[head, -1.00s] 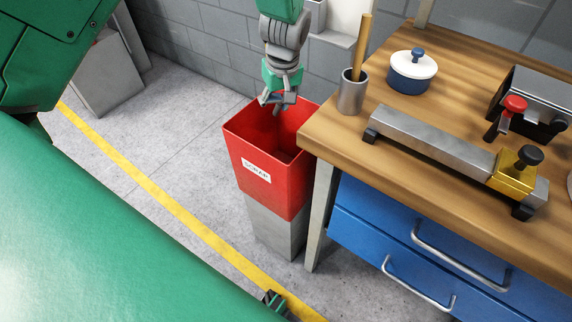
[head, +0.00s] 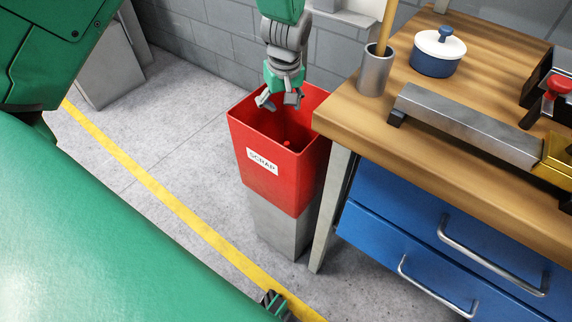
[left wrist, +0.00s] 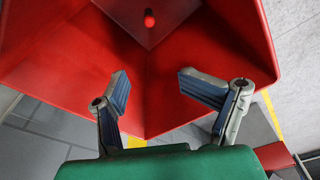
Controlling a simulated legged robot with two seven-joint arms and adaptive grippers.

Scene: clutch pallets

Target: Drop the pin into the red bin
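The red bin (head: 268,186) has a white SCRAP label and stands on a grey pedestal beside the workbench. My left gripper (head: 280,100) points down over the bin's mouth in the head view. In the left wrist view its two fingers (left wrist: 153,84) are spread wide with nothing between them. A small red pin (left wrist: 149,19) shows end-on inside the bin, below and apart from the fingers. In the head view it is a small red shape (head: 287,144) low in the bin; whether it touches the floor is hard to tell. My right gripper is not clearly seen.
The wooden workbench (head: 478,178) with blue drawers stands close to the bin's right side. On it are a metal cup (head: 375,73), a blue pot with a white lid (head: 436,55) and a metal bar fixture (head: 465,126).

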